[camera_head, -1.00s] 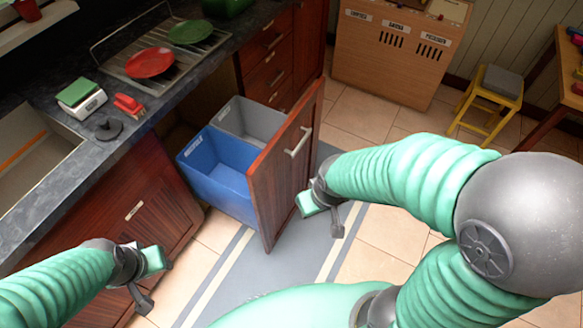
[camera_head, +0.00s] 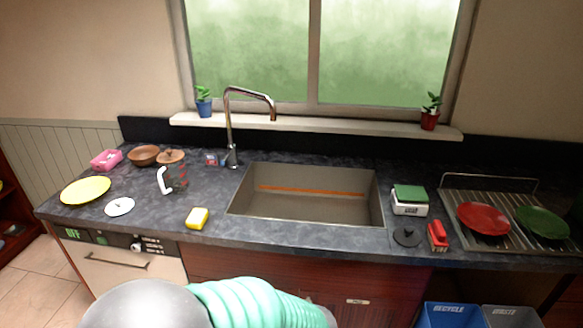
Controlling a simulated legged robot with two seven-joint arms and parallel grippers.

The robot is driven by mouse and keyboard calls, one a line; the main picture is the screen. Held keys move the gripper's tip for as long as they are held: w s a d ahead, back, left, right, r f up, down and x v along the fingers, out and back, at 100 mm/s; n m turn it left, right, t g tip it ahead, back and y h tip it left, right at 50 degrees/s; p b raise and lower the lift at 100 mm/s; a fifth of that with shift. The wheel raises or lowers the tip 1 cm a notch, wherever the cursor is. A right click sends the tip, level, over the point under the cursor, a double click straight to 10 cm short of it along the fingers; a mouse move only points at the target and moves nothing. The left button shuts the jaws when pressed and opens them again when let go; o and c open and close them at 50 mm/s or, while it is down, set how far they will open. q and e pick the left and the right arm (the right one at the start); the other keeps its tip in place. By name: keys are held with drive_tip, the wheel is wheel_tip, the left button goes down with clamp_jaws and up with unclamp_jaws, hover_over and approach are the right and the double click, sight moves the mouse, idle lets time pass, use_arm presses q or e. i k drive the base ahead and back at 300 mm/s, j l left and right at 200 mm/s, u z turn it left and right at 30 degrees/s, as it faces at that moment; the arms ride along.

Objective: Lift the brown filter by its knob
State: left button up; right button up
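A brown round piece with a knob on top (camera_head: 171,156), which looks like the brown filter, sits at the top of a clear jug (camera_head: 178,180) on the left part of the counter. The jug has a white handle on its left side and red marks. I cannot tell how far the filter goes into the jug. Neither of my grippers shows; only part of one of my arms crosses the bottom edge, well below the jug.
A brown bowl (camera_head: 143,155), pink box (camera_head: 106,160), yellow plate (camera_head: 86,190), white disc (camera_head: 119,207) and yellow sponge (camera_head: 197,218) surround the jug. The sink (camera_head: 305,207) and tap (camera_head: 231,125) are right of it. The dishwasher front (camera_head: 115,275) is below the counter.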

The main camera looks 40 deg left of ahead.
sight(169, 155)
drive_tip(key=j+u, duration=0.1)
drive_tip(key=u, duration=2.05)
